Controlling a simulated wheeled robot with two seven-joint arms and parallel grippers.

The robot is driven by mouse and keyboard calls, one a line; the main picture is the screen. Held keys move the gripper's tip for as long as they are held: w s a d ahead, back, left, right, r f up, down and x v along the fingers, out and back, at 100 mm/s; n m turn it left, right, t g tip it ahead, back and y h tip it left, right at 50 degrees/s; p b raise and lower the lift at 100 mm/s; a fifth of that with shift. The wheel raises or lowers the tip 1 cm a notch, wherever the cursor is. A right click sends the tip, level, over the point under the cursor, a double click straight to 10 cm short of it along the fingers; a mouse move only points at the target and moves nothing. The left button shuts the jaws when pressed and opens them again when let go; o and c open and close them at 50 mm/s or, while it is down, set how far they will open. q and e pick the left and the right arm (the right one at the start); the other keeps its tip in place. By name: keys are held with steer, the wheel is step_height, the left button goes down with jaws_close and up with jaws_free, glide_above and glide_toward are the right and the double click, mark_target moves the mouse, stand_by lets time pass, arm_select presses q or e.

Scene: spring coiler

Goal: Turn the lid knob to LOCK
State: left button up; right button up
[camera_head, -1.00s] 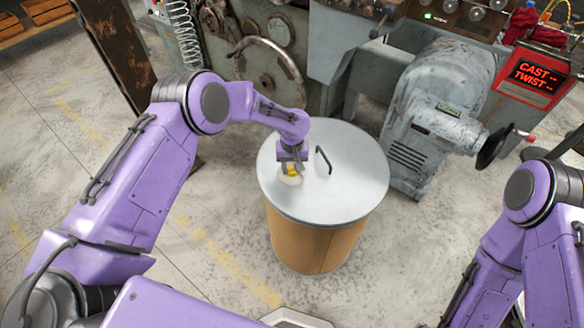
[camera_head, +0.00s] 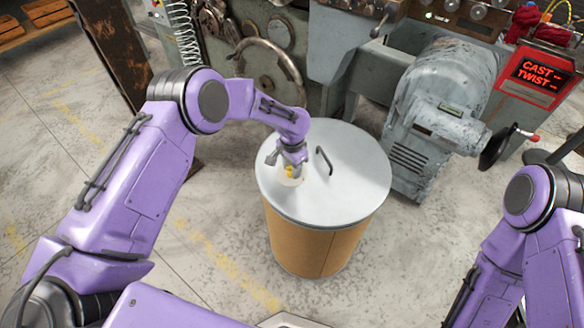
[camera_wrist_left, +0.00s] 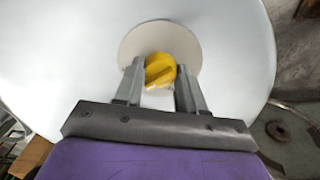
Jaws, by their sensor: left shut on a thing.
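The yellow lid knob (camera_wrist_left: 160,70) sits on a pale round plate (camera_wrist_left: 135,42) on the drum's grey-white lid (camera_head: 350,165). In the head view the knob (camera_head: 291,172) is small and partly covered by my gripper. My left gripper (camera_wrist_left: 159,75) is shut on the knob, one finger on each side of it. The gripper (camera_head: 292,165) also shows in the head view, above the left part of the lid. I cannot make out any LOCK marking. My right arm (camera_head: 525,230) shows at the right edge, but its gripper is out of view.
The brown drum (camera_head: 318,240) stands on open concrete floor. Machinery (camera_head: 265,60) stands behind.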

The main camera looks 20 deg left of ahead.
arm_select(q)
steer(key=shift+m, duration=1.5)
steer(key=o, duration=1.1)
steer(key=shift+c, duration=0.2)
step_height(320, 180, up, 11)
steer(key=b, duration=0.1)
steer(key=shift+f, duration=0.2)
